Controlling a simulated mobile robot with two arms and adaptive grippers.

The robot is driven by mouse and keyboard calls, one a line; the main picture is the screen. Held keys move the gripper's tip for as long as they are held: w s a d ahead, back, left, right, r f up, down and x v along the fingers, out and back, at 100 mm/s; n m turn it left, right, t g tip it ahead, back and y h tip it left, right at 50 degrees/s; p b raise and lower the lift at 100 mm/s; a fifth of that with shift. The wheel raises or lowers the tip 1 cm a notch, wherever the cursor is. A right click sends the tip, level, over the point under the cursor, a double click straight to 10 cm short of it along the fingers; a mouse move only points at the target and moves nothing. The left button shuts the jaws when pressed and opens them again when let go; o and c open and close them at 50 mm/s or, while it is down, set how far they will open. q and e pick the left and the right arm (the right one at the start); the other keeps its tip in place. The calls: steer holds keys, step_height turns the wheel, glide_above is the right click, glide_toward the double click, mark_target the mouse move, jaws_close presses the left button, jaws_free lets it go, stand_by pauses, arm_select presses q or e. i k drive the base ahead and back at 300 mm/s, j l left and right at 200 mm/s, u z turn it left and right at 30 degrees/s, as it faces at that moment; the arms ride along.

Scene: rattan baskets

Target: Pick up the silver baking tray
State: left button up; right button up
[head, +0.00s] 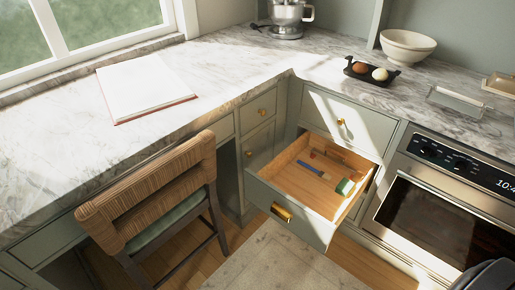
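The silver baking tray (457,102) is a shallow, pale metallic rectangle with raised rims. It lies on the marble counter at the right, above and behind the oven. Nothing is touching it from above, and I cannot make out anything inside it. Neither of my grippers shows in the head view. A dark rounded part at the lower right corner appears to be my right arm, well below the tray in the picture.
A black egg holder (366,76), a white bowl (407,45) and a tan dish (500,84) stand near the tray. An open drawer (302,222) juts out left of the oven (432,218). A chair (152,190) stands left, beneath an open book (145,87).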

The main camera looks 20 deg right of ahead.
mark_target(472, 111)
steer(key=z, duration=0.95)
